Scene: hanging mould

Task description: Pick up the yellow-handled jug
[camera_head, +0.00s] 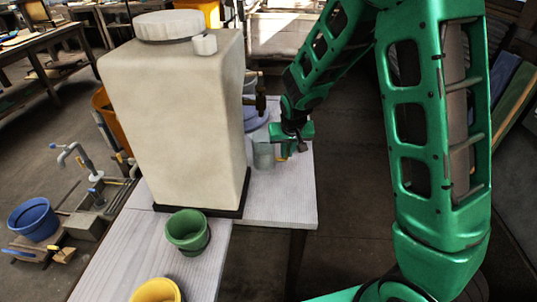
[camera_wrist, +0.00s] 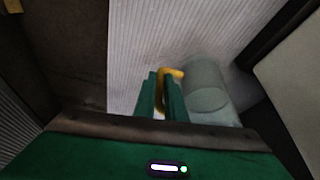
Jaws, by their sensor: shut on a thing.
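The jug (camera_head: 263,152) is a grey-green cylinder at the right end of the white table, just right of the big beige tank. In the wrist view, the jug's body (camera_wrist: 206,88) lies right of my fingers. Its yellow handle (camera_wrist: 173,73) shows between and just past the fingertips. My gripper (camera_head: 289,146) is at the jug's right side. In the wrist view, my gripper (camera_wrist: 161,92) is shut on the handle, with its two green fingers on either side of it. I cannot tell whether the jug's base touches the table.
Bluish vessels (camera_head: 256,118) stand behind the jug. A green pot (camera_head: 188,232) and a yellow one (camera_head: 156,291) are on the near table (camera_head: 120,260). Open floor (camera_head: 350,190) lies right of the table.

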